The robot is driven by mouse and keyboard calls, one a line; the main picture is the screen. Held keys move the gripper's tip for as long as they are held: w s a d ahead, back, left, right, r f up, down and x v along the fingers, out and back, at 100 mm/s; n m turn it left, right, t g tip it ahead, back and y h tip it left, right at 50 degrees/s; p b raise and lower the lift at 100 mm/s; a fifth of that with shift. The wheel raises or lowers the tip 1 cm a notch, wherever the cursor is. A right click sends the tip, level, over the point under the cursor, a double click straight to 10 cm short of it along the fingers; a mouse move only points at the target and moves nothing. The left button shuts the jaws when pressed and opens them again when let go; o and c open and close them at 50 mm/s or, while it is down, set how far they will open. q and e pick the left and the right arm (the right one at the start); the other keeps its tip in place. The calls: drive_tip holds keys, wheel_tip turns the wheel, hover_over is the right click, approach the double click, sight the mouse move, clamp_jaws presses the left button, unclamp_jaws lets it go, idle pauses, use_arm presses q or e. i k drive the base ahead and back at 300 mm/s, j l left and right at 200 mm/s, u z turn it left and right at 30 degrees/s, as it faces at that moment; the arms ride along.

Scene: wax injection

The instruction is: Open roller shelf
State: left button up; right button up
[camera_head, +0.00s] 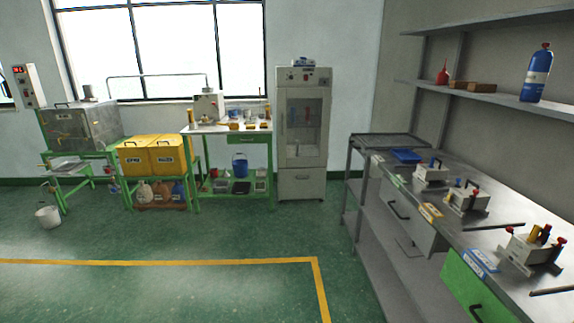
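Neither of my grippers shows in this view. A long metal bench (500,232) runs along the right wall. Its front has a grey drawer-like panel (412,232) with a dark handle, and a green panel (461,284) with a dark handle nearer to me. Both look closed. An open lower shelf (385,248) lies below the grey panel. I cannot tell which of these is the roller shelf.
Several small devices stand on the bench, one of them a white block (430,174). A blue bottle (536,78) stands on the wall shelf. A glass-door cabinet (303,130) and yellow boxes (153,155) are at the back. The green floor (200,285) is clear.

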sight(364, 142)
drive_tip(key=i+z, duration=0.1)
drive_tip(key=i, duration=1.2)
drive_tip(key=i+j+z, duration=0.15)
drive_tip(key=i, duration=0.5)
drive_tip(key=i+j, duration=0.1)
drive_tip(key=i, duration=0.55)
drive_tip(key=l+z, duration=0.05)
